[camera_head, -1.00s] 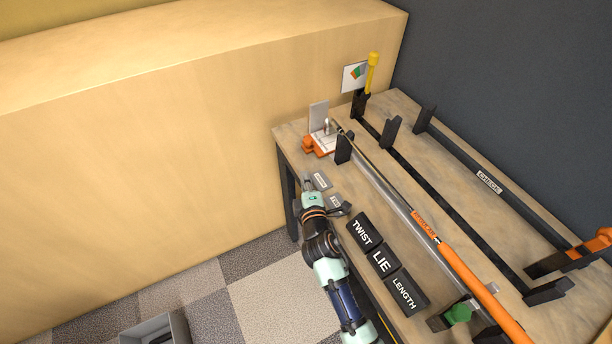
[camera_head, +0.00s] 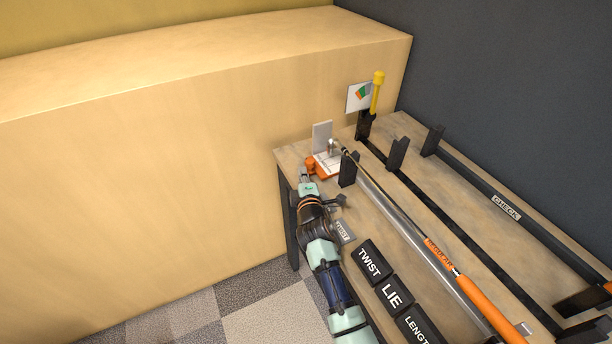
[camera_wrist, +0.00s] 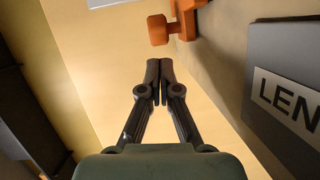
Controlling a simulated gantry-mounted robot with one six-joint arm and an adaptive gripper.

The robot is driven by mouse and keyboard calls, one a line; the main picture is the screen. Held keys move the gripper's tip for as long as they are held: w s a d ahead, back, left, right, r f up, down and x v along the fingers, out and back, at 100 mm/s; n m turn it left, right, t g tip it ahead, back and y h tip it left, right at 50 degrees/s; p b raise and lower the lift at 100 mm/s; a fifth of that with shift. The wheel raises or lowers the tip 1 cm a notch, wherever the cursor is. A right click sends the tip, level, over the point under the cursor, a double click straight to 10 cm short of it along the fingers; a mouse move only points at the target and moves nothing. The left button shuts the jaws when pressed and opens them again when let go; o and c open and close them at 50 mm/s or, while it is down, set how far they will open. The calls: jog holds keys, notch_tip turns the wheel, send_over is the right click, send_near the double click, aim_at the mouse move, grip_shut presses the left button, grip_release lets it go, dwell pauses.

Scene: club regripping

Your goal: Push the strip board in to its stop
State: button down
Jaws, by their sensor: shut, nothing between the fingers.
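A small flat white board (camera_head: 327,161) with an orange edge lies at the bench's far left corner; I take it as the strip board. An orange knob (camera_head: 311,166) sits at its near left end, and shows in the wrist view (camera_wrist: 157,30) joined to an orange bracket. My gripper (camera_head: 304,174) is beside the bench's left edge, close to the knob. In the wrist view its fingers (camera_wrist: 153,68) are shut together and empty, a small gap short of the knob. Whether the board touches its stop cannot be told.
A grey upright plate (camera_head: 321,137) stands behind the board. The orange-gripped club (camera_head: 476,303) lies in black rests, its head end near the board. Black blocks marked TWIST (camera_head: 370,262) and LIE (camera_head: 392,296) and a grey labelled plate (camera_head: 344,231) lie on the bench (camera_head: 377,219).

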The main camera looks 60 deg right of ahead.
jog(key=shift+s+d+f, duration=0.1)
jog(key=shift+s+d, duration=0.1)
jog(key=shift+d, duration=0.6)
jog(key=shift+s+d+p, duration=0.35)
jog(key=shift+d+p, duration=0.05)
jog(key=shift+p, duration=0.1)
jog(key=shift+f, duration=0.2)
